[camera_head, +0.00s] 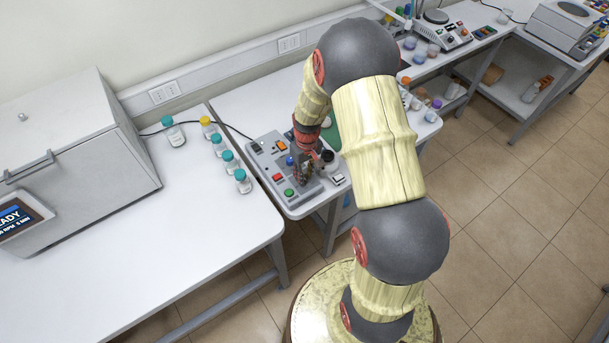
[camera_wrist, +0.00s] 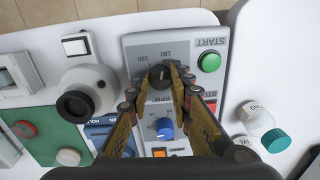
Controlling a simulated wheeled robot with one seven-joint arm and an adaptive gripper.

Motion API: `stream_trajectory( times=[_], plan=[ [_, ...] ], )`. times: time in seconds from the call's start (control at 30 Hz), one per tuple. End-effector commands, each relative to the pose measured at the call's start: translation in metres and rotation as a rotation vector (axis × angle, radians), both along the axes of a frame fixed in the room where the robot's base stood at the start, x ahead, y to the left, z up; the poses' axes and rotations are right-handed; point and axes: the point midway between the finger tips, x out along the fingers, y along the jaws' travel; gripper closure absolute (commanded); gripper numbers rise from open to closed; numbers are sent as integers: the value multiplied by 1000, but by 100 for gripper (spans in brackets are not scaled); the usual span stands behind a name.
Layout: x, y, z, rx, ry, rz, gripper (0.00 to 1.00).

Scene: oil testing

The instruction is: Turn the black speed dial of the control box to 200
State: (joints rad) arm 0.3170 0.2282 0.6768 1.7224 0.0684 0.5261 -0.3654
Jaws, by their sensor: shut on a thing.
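The grey control box (camera_head: 302,195) stands on the white table in the head view. Its top panel (camera_wrist: 135,50) fills the middle of the wrist view and appears upside down. The black speed dial (camera_wrist: 159,76) has a white mark and sits by printed scale numbers, of which 100 and 150 look readable. My gripper (camera_wrist: 160,82) is shut on the black dial, one finger on each side of it. The exact number at the mark is too small to tell. In the head view, my gripper (camera_head: 307,170) hides the dial.
A blue knob (camera_wrist: 164,128) lies between my fingers, close to the dial. A green START button (camera_wrist: 209,61) is beside it. A white and black eyepiece-like part (camera_wrist: 88,92) stands close on the left. Teal-capped bottles (camera_head: 242,181) stand left of the box.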

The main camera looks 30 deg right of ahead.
Motion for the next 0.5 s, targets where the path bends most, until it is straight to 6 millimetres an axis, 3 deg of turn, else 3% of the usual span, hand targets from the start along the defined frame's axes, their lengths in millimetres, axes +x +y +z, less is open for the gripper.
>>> stream_trajectory(
  times=[0.5],
  plan=[
    [0, 1, 0, 0, 0, -490, 100]
  ],
)
